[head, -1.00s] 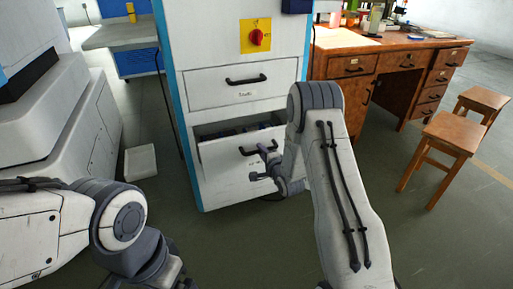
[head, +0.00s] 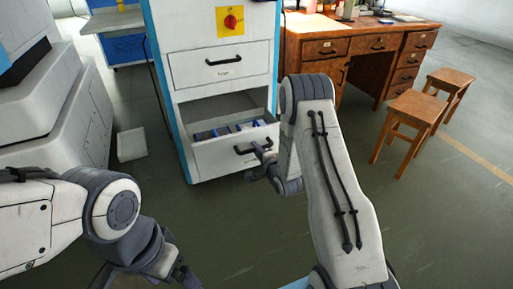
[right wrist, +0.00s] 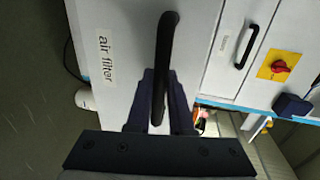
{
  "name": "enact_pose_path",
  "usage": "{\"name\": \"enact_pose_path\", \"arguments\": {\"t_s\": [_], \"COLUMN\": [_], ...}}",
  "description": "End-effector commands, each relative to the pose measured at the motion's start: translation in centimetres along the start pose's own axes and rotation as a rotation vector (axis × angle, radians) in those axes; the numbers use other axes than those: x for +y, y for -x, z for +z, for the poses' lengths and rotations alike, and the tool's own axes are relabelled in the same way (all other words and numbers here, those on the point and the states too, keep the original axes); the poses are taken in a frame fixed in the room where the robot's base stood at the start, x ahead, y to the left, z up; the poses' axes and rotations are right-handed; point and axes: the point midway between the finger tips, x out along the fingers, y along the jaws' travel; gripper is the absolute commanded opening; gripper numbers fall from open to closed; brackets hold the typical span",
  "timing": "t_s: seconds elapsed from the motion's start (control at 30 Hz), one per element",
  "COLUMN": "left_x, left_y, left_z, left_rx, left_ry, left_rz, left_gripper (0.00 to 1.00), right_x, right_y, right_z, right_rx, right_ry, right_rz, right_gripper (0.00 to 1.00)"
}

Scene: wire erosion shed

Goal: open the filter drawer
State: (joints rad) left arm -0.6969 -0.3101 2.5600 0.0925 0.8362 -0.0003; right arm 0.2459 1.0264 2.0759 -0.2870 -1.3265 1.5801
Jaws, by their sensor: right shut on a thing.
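The filter drawer (head: 212,157) is the lower drawer of the white cabinet. It stands out from the cabinet, and blue and white items (head: 225,130) show inside it. In the right wrist view its white front (right wrist: 125,30) carries a label reading "air filter" (right wrist: 106,58). My right gripper (head: 262,160) is shut on the drawer's black handle (right wrist: 166,45), with its dark fingers on either side of the bar in the right wrist view. My left gripper (head: 187,276) is partly in view at the bottom edge, away from the cabinet; its jaws cannot be made out.
The upper drawer (head: 195,69) is closed, below a red knob on a yellow plate (head: 231,20). A wooden desk (head: 320,48) and stools (head: 410,108) stand to the right. A white machine (head: 60,125) stands at left. The floor before the drawer is clear.

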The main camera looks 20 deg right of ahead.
Motion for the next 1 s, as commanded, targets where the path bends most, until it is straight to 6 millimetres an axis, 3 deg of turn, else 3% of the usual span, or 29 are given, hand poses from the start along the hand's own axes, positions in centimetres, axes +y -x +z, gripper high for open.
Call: {"name": "enact_pose_path", "arguments": {"t_s": [0.37, 0.4, 0.47, 0.8, 1.0], "left_x": [0.0, 0.0, 0.0, 0.0, 0.1], "left_y": [0.0, 0.0, 0.0, 0.1, 0.9], "left_z": [0.0, 0.0, 0.0, 0.0, -0.1], "left_rx": [0.000, 0.000, 0.000, 0.000, 0.000], "left_ry": [0.000, 0.000, 0.000, 0.000, 0.000], "left_rz": [0.000, 0.000, 0.000, 0.000, 0.000], "left_gripper": [0.95, 0.95, 0.95, 0.95, 0.95], "right_x": [0.1, 0.1, 0.1, 0.0, -0.1], "right_y": [0.1, 0.2, 0.2, 0.3, 3.0], "right_z": [-0.5, -0.6, -0.5, -0.3, -0.3], "right_rx": [0.013, 0.013, 0.012, 0.006, 0.008], "right_ry": [-0.003, -0.003, -0.003, -0.002, -0.003], "right_rz": [0.001, 0.001, 0.001, 0.001, 0.005], "right_gripper": [0.00, 0.31, 0.50, 0.50, 0.50]}}
